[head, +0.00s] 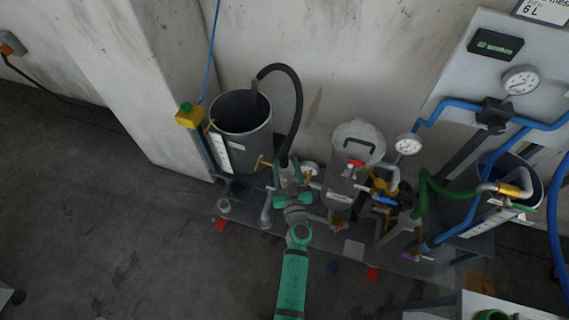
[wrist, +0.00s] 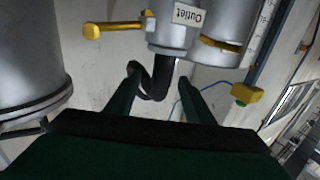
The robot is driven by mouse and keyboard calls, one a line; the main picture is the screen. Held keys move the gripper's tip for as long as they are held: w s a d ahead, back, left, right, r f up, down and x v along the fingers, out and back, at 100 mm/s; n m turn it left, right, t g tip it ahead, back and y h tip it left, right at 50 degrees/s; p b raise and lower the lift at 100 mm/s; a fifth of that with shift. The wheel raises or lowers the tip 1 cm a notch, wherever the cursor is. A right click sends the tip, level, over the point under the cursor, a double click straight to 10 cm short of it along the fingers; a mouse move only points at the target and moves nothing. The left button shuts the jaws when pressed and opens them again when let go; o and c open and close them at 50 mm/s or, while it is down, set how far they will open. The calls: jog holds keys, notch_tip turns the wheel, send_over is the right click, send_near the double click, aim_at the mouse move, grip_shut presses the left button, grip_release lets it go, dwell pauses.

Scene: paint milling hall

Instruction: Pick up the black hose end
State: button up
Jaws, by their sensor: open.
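The black hose (head: 298,105) arcs up out of the dark tank on the left in the head view. It comes down to my gripper (head: 289,172), where its lower part is partly hidden. My gripper (wrist: 160,88) is open. In the wrist view its two dark green fingers stand apart, with the black hose (wrist: 161,78) showing between them, nearer the left finger. The hose curves below a grey fitting with an "Outlet" label (wrist: 188,15). I cannot tell whether the fingers touch the hose or whether it is joined to the fitting.
The dark tank (head: 239,140) stands left of my gripper. A grey vessel (head: 347,178) with a red-handled valve is close on the right. A yellow handle (wrist: 110,29) juts out near the fingers.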

aim_at(283, 149)
jog(key=shift+w, duration=0.95)
jog(key=w, duration=0.1)
jog(key=w+a, duration=0.1)
jog(key=w, duration=0.2)
jog(key=shift+a+r, duration=0.1)
jog(key=shift+a, duration=0.15)
jog(key=shift+w, duration=0.65)
jog(key=shift+r, duration=0.1)
grip_shut()
